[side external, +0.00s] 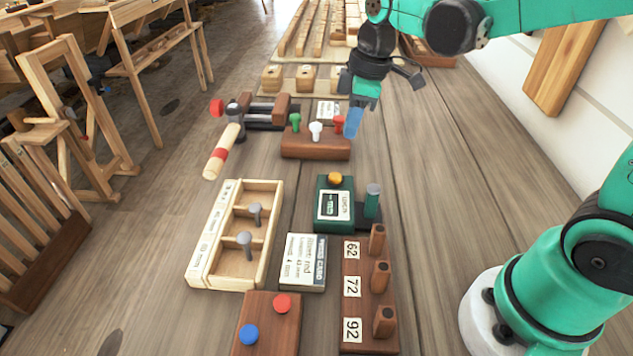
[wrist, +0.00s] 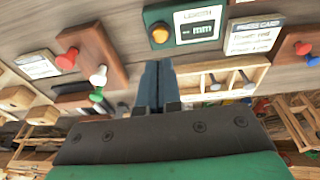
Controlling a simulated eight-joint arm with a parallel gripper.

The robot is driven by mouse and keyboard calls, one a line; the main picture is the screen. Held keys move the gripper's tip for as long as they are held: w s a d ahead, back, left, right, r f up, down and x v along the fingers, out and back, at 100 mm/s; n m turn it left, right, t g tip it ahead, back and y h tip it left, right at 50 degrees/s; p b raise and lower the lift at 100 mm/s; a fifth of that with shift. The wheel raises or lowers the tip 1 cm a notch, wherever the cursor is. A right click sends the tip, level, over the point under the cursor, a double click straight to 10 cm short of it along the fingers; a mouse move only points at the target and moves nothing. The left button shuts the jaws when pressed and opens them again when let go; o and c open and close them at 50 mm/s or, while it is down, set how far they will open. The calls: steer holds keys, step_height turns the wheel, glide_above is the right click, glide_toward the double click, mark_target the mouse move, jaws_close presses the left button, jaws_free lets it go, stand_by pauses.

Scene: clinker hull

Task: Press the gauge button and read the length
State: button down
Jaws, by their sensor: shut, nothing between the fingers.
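The green gauge box (side external: 333,205) stands on the bench, with a yellow button (side external: 335,178) at its far edge and a small display. In the wrist view the gauge (wrist: 188,25) lies at the top, with its yellow button (wrist: 160,33) just beyond my fingertips. Its label reads LENGTH, and the display shows what look like dashes before "mm". A dark post with a green top (side external: 373,200) stands at the gauge's right side. My gripper (side external: 353,124) is shut and empty, beyond the gauge above the peg block; its fingers also show in the wrist view (wrist: 156,66).
A brown block (side external: 316,150) with green, white and red pegs stands near my fingers. A wooden tray (side external: 272,190) holds two nails. A press card (side external: 303,262), a block with red and blue buttons (side external: 267,325) and a rack numbered 62, 72, 92 (side external: 368,335) stand nearer. The right bench is clear.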

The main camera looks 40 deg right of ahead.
mark_target(337, 176)
steer(key=f, duration=0.5)
steer(key=w+a+f, duration=0.1)
steer(key=f, duration=0.2)
steer(key=shift+w+f, duration=0.1)
steer(key=shift+f, duration=0.2)
steer(key=shift+w+f, duration=0.1)
steer(key=shift+f, duration=0.9)
steer(key=shift+r, duration=0.1)
step_height(337, 176, up, 8)
steer(key=s, duration=0.1)
steer(key=shift+d+r, duration=0.15)
steer(key=shift+d, duration=0.3)
steer(key=shift+s, duration=0.15)
steer(key=s+r+m+t, duration=0.1)
steer(key=m, duration=0.1)
steer(key=s+r+m+t, duration=0.1)
steer(key=s+m, duration=0.1)
steer(key=s+a+r+m+t+h, duration=0.1)
steer(key=s+m+t, duration=0.1)
steer(key=shift+s+m, duration=0.25)
steer(key=shift+m, duration=0.05)
steer(key=shift+s+a+m+t, duration=0.1)
steer(key=shift+s+m+t, duration=0.65)
steer(key=shift+m, duration=0.45)
